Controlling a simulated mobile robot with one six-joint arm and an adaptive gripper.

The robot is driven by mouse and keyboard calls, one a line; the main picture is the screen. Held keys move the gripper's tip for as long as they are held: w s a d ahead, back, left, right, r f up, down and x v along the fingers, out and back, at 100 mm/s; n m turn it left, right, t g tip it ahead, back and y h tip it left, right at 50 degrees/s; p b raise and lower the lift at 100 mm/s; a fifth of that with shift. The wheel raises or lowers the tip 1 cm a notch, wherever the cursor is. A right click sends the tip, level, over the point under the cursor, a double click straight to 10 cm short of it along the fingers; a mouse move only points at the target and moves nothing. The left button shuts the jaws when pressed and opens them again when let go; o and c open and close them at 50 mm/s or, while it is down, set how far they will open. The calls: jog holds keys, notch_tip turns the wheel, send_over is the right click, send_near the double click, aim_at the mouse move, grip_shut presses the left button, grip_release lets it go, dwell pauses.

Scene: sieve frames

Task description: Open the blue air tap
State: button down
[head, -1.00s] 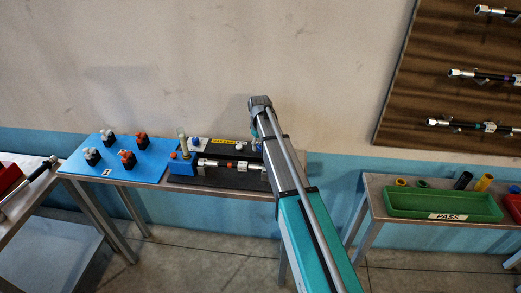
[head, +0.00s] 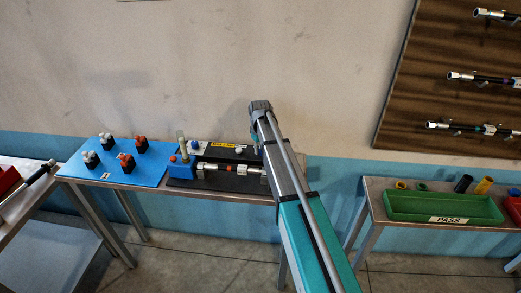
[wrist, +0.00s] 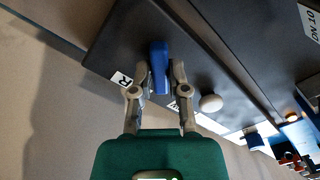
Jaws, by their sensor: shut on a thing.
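A blue tap handle (wrist: 158,68) stands up from the black fixture board, between the fingers of my gripper (wrist: 161,76) in the wrist view. The fingers are shut on it, one on each side. In the head view my arm hides this handle and most of the gripper. The black board (head: 193,182) lies on the middle table. An "R" label (wrist: 122,80) is beside the left finger, and another label is partly hidden behind the right one.
A white round knob (wrist: 210,103) is close to the right of the gripper. A green PASS tray (head: 444,209) is on the right table.

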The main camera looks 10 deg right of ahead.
jog(key=shift+m, duration=1.4)
jog(key=m, duration=0.6)
jog(key=c, duration=0.6)
grip_release()
